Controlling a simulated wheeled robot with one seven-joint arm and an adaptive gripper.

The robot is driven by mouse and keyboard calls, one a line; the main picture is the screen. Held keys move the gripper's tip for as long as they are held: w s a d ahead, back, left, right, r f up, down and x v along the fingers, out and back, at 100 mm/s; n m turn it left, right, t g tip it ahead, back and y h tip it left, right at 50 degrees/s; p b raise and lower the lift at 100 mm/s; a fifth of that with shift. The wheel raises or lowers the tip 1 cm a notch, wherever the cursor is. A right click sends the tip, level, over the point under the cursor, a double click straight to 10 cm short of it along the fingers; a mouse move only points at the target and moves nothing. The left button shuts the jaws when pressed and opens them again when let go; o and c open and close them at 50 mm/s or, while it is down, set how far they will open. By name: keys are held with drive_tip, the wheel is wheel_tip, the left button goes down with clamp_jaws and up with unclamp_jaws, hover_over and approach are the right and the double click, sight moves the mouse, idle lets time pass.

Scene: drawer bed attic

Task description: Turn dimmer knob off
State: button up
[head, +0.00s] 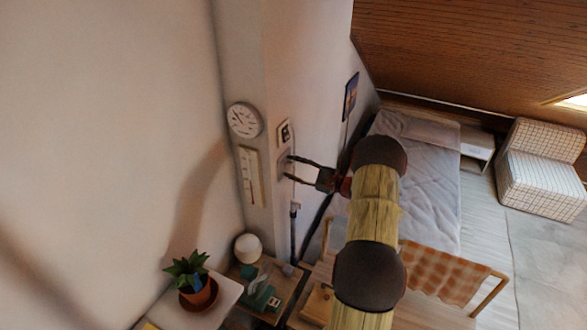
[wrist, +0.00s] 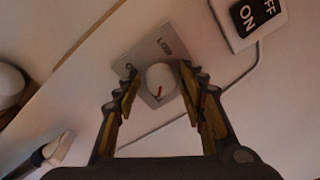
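The dimmer knob (wrist: 161,79) is a white round knob with a red mark, on a grey plate (wrist: 150,52) with partly readable lettering. The red mark points toward the lower part of the wrist picture. My gripper (wrist: 158,77) is open, with one finger on each side of the knob. Whether the fingers touch the knob I cannot tell. In the head view my gripper (head: 288,168) reaches left to the wall column, its fingertips at or close to the plate; the knob itself is not clear there.
A black ON/OFF switch (wrist: 257,14) sits close beside the plate and also shows in the head view (head: 285,133). A cable runs along the wall. A clock (head: 243,120) and a gauge (head: 250,177) hang on the left face. A lamp (head: 248,248) and plant (head: 187,268) stand below.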

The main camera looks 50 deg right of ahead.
drive_tip(key=c, duration=0.9)
